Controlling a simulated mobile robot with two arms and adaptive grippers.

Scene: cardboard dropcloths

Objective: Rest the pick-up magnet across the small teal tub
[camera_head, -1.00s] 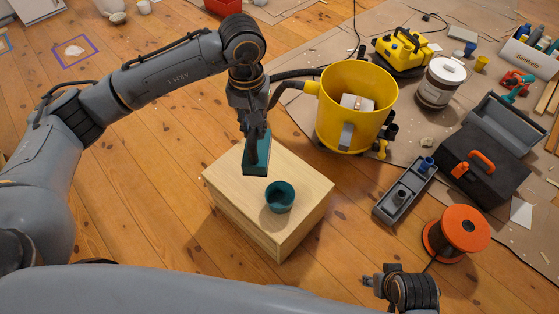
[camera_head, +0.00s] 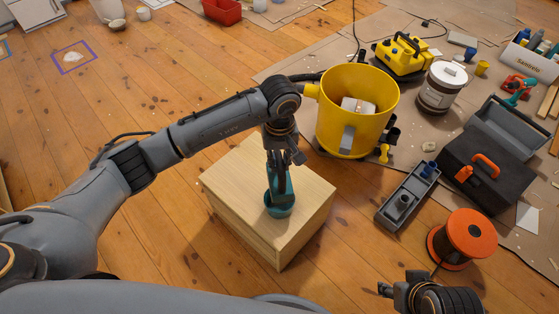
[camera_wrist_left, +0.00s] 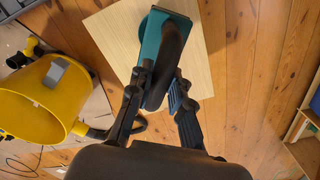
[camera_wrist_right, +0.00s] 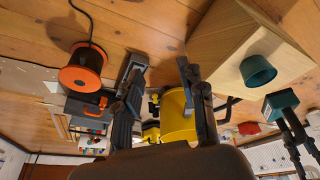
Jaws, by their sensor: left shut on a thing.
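The pick-up magnet (camera_head: 279,183), a teal block with a dark handle, is held by my left gripper (camera_head: 278,160). The gripper is shut on its handle, as the left wrist view (camera_wrist_left: 151,48) shows. The small teal tub (camera_head: 278,211) stands upright on the wooden box; the magnet hides part of it in the head view. In the right wrist view the magnet (camera_wrist_right: 281,103) hangs apart from the tub (camera_wrist_right: 257,71), with a gap above it. My right gripper (camera_wrist_right: 160,78) is open and empty, away from the box.
The pale wooden box (camera_head: 235,180) has bare top around the tub. A yellow bucket (camera_head: 340,115) stands close behind it to the right. A grey tray (camera_head: 410,195), an orange cable reel (camera_head: 468,236) and a black toolbox (camera_head: 490,180) lie further right.

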